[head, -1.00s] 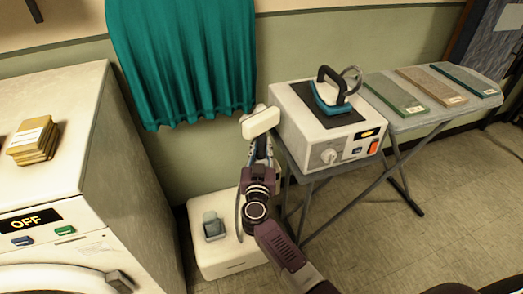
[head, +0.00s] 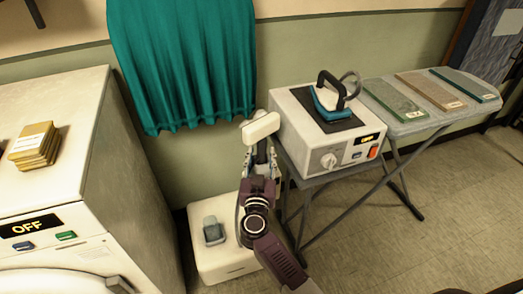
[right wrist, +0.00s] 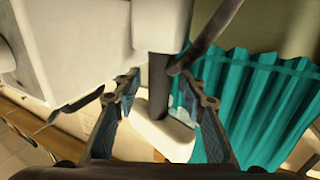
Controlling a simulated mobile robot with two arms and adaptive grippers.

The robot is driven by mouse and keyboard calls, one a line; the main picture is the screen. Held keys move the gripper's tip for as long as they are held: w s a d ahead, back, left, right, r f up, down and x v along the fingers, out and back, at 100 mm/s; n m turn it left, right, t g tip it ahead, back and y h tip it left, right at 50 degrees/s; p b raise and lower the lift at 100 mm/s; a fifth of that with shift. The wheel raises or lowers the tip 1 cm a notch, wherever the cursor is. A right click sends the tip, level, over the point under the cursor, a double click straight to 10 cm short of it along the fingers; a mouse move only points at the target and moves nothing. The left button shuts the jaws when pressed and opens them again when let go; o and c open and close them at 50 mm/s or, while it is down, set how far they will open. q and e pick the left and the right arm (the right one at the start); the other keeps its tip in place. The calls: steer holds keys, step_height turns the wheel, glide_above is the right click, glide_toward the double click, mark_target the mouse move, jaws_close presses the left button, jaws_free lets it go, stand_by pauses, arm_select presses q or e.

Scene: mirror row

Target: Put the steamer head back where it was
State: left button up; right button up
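The steamer head (head: 260,127) is a white bar on a dark upright handle, beside the white iron station. It also shows low in the right wrist view (right wrist: 165,142), with the dark handle (right wrist: 158,85) rising in the picture to a white block. My right gripper (head: 259,160) is just below the head in the head view. In the right wrist view its fingers (right wrist: 162,95) are apart on either side of the handle, with gaps visible. What supports the handle is hidden behind my gripper. My left gripper is not in view.
A white box (head: 230,265) with a grey holder (head: 213,231) stands on the floor left of my arm. The iron station (head: 295,130) sits on the ironing board (head: 485,80). A washer (head: 45,200) is at left, and a teal curtain (head: 180,65) hangs behind.

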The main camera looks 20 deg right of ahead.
steer(key=v, duration=1)
steer(key=shift+d, duration=0.1)
steer(key=s+a+f+n+g+y, duration=0.1)
steer(key=s+a+f+n+y, duration=0.15)
steer(key=f, duration=0.65)
steer(key=s+a+f+n+y, duration=0.1)
steer(key=a+f+n+y, duration=0.15)
steer(key=f, duration=0.55)
steer(key=s+f+n+g+y, duration=0.1)
steer(key=s+f+g+y, duration=0.15)
steer(key=s+f, duration=0.65)
steer(key=s+f+n+g+y, duration=0.1)
steer(key=s+f+g, duration=0.4)
steer(key=f, duration=0.7)
steer(key=s+d+f+g, duration=0.2)
steer(key=s+d+f, duration=0.2)
steer(key=s, duration=0.6)
steer(key=s+d+f+g+h, duration=0.1)
steer(key=s+d+f+g, duration=0.2)
steer(key=s+f, duration=0.3)
steer(key=s+d+f+g+h, duration=0.1)
steer(key=s+d+f, duration=0.4)
steer(key=s, duration=1)
steer(key=shift+s+d+g, duration=0.3)
steer(key=shift+d+g, duration=0.15)
steer(key=shift+g, duration=0.2)
steer(key=shift+w, duration=0.1)
